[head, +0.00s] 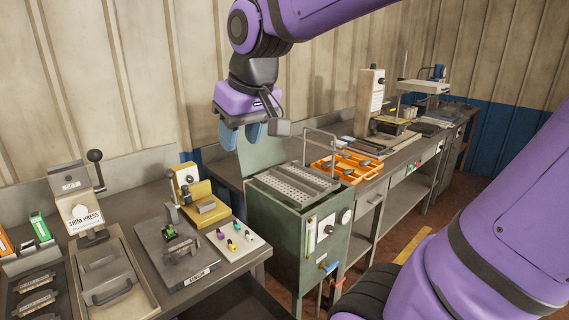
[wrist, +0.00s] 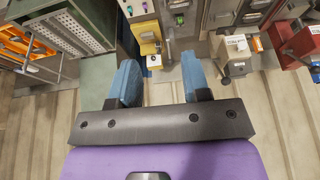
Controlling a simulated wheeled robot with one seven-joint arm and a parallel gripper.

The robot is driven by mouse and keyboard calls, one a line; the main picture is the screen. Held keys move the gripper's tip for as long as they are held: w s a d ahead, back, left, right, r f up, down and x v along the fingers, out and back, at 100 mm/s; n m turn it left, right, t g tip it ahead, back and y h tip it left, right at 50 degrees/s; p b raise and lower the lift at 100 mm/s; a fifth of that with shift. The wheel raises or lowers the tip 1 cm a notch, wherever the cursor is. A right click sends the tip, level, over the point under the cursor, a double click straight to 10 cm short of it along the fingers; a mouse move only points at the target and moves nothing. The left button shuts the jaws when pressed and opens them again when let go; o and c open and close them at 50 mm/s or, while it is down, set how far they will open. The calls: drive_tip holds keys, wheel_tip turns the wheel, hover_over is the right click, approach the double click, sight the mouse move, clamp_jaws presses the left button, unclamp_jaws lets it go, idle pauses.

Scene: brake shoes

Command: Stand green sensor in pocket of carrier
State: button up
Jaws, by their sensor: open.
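My gripper (head: 242,141) hangs in the air above the back of the bench, its blue fingers apart with nothing between them. In the wrist view my gripper (wrist: 160,84) is also open and empty. A small green piece (head: 170,232), which looks like the green sensor, is at the dark grey fixture plate (head: 150,250) on the left bench; green also shows in the wrist view (wrist: 180,20). A white block (head: 240,246) beside it bears several small coloured pieces. I cannot tell which part is the carrier, and its pocket is not clear. My gripper is well apart from these.
A yellow fixture (head: 203,201) stands behind the white block. A shim press (head: 80,212) and grey tray (head: 110,280) are at left. A green cabinet with a perforated top (head: 290,187) and an orange bin tray (head: 345,168) are at right. The wall is close behind.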

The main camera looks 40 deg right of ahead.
drive_tip(key=s+f+t, duration=0.1)
drive_tip(key=s+f, duration=0.1)
drive_tip(key=s, duration=0.8)
drive_tip(key=shift+s+d+f, duration=0.2)
drive_tip(key=shift+s+d, duration=0.05)
drive_tip(key=shift+d, duration=0.1)
